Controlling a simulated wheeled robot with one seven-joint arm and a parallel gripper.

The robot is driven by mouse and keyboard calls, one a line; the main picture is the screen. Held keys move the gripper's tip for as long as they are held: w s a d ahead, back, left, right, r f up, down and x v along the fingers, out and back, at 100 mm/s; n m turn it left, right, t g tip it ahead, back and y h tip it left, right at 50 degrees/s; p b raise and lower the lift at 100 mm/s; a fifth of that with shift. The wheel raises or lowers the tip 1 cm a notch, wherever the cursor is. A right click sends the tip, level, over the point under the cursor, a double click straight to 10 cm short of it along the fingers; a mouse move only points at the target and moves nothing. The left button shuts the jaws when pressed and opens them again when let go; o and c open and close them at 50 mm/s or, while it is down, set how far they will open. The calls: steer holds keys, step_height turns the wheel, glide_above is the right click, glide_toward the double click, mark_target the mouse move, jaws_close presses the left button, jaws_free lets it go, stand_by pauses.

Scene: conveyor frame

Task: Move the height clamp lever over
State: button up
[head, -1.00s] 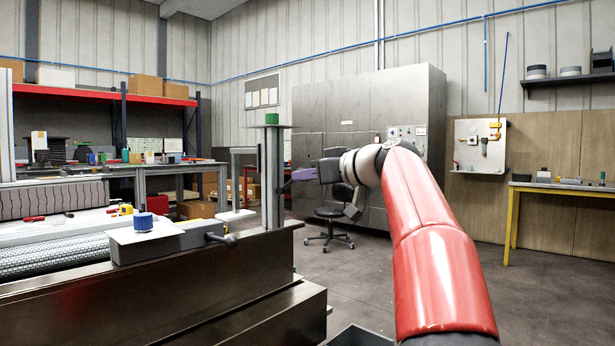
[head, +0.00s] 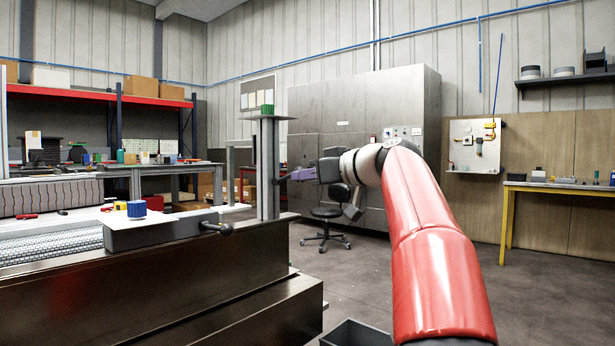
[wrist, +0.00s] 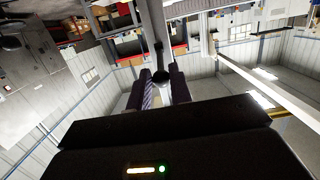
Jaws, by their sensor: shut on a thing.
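The height clamp lever shows in the wrist view as a grey rod with a black ball knob (wrist: 160,76) at its end. My gripper (wrist: 160,90) is shut on that knob, with a dark purple finger on either side. In the head view my gripper (head: 288,177) sits at the right side of an upright metal post (head: 267,160) with a green cap (head: 267,110). The lever's knob is small and mostly hidden by my fingers there. The lever's joint at the post is too small to make out.
A conveyor frame with dark steel sides (head: 170,270) fills the lower left. On it stands a grey box with a blue knob (head: 136,208) and a black-knobbed lever (head: 222,228). A dark bin (head: 355,334) lies at the bottom. An office chair (head: 326,213) stands behind; floor is clear to the right.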

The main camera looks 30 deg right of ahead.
steer(key=shift+s+d+f+b, duration=0.1)
steer(key=shift+s+f+b, duration=0.1)
steer(key=shift+f+b, duration=0.85)
steer(key=o, duration=0.8)
steer(key=shift+o, duration=0.2)
